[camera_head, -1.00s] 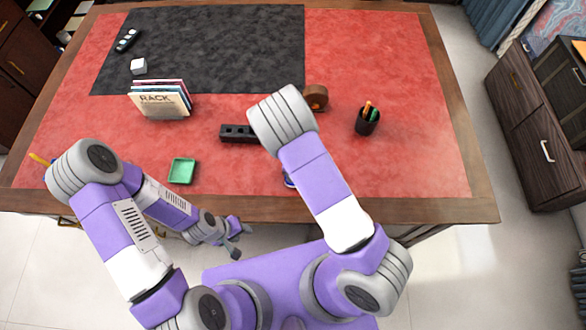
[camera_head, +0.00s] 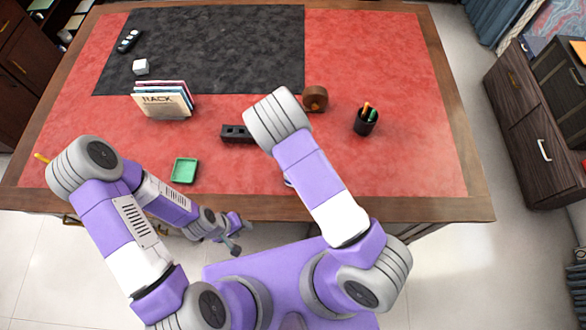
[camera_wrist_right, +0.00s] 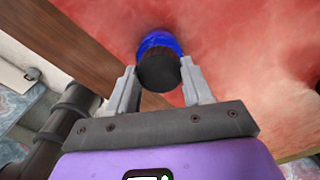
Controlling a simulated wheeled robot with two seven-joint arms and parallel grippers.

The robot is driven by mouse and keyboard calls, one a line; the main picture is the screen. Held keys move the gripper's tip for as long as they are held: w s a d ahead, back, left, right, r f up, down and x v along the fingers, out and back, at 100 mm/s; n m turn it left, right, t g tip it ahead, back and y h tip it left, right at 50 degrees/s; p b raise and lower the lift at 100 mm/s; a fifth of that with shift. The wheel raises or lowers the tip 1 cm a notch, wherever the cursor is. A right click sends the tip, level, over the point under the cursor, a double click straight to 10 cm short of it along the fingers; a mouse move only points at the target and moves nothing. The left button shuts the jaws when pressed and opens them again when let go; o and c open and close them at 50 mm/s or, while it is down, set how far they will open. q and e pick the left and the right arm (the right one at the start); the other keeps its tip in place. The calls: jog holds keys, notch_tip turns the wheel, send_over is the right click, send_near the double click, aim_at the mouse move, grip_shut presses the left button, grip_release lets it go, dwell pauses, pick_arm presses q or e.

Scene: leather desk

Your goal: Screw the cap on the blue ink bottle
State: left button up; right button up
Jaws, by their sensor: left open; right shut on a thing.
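In the right wrist view, the blue ink bottle (camera_wrist_right: 158,41) stands on the red desk top, with the black cap (camera_wrist_right: 158,70) at its mouth, between it and the camera. My right gripper (camera_wrist_right: 158,76) is shut on the cap, one finger on each side. Cap and bottle look in line; the thread is hidden. In the head view, my right arm hides the right gripper and the cap, and only a sliver of the bottle (camera_head: 288,181) shows near the desk's front edge. My left gripper (camera_head: 236,235) is open and empty, in front of the desk edge.
A green tray (camera_head: 184,171) lies left of the bottle and looks empty. A black block with holes (camera_head: 236,133), a magazine rack (camera_head: 162,101), a tape roll (camera_head: 315,98) and a pen cup (camera_head: 365,122) stand farther back.

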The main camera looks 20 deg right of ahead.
jog(key=shift+r+m+p, duration=0.1)
jog(key=shift+m+p, duration=0.65)
jog(key=shift+m, duration=0.25)
jog(key=shift+m+p, duration=0.75)
jog(key=shift+m, duration=0.45)
jog(key=o, duration=1.1)
notch_tip(320, 180, up, 7)
jog(key=shift+r+p, duration=0.2)
jog(key=shift+p, duration=0.25)
